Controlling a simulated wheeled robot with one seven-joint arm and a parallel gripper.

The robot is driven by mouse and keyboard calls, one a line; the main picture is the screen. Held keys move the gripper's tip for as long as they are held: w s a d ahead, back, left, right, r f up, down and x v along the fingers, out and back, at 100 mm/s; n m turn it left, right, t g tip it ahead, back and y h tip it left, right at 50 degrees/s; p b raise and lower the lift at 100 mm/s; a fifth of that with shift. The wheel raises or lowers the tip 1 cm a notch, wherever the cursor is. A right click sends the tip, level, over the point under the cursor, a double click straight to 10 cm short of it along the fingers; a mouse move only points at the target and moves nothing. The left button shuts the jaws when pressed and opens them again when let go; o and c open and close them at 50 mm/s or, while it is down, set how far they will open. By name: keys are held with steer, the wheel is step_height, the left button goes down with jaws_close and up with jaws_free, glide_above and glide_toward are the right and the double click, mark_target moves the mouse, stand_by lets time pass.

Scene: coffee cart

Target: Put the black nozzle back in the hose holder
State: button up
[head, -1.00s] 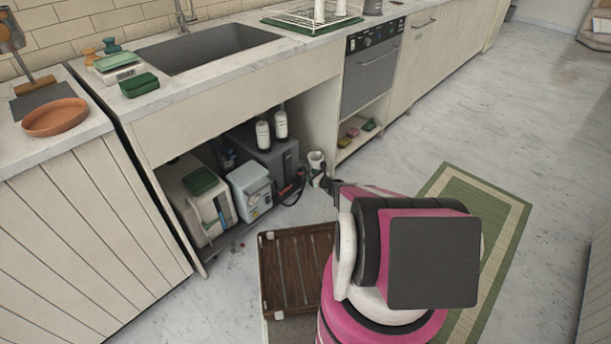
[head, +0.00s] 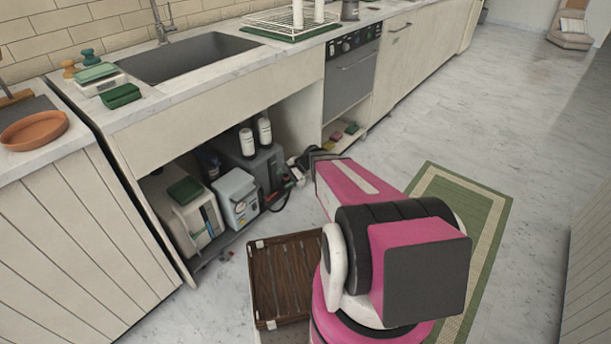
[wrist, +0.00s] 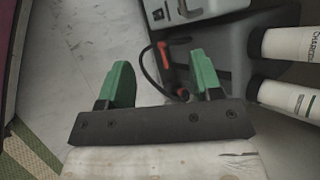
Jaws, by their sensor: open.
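My gripper (wrist: 163,68) shows in the wrist view with two green fingers apart and nothing clearly held between them. Beyond the fingers, a thin black hose (wrist: 147,72) curves beside a grey box. An orange-red piece (wrist: 162,54) is at its upper part, and a dark end with a red mark lies near the right finger. I cannot tell which part is the nozzle or the holder. In the head view, the black hose (head: 283,203) with red parts hangs at the right side of the under-sink opening, just left of my gripper, which is small and partly hidden by my arm.
Under the sink stand a grey box (head: 262,168) with two white bottles (head: 247,142) on it, a light blue-grey box (head: 237,198) and a beige machine (head: 190,220). A brown slatted crate (head: 284,280) stands in front. A green mat (head: 480,220) lies on open floor at right.

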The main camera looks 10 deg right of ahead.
steer(key=s+d+r+n+g+h, duration=0.1)
steer(key=s+d+r+n+h, duration=0.1)
steer(key=s+r+n+h, duration=0.2)
steer(key=s+d+r+n+g+h, duration=0.1)
steer(key=s+d+r+n+h, duration=0.2)
steer(key=s+r, duration=0.7)
steer(key=shift+s+d+r+n+h, duration=0.15)
steer(key=shift+s+n+h, duration=0.7)
steer(key=shift+n, duration=0.55)
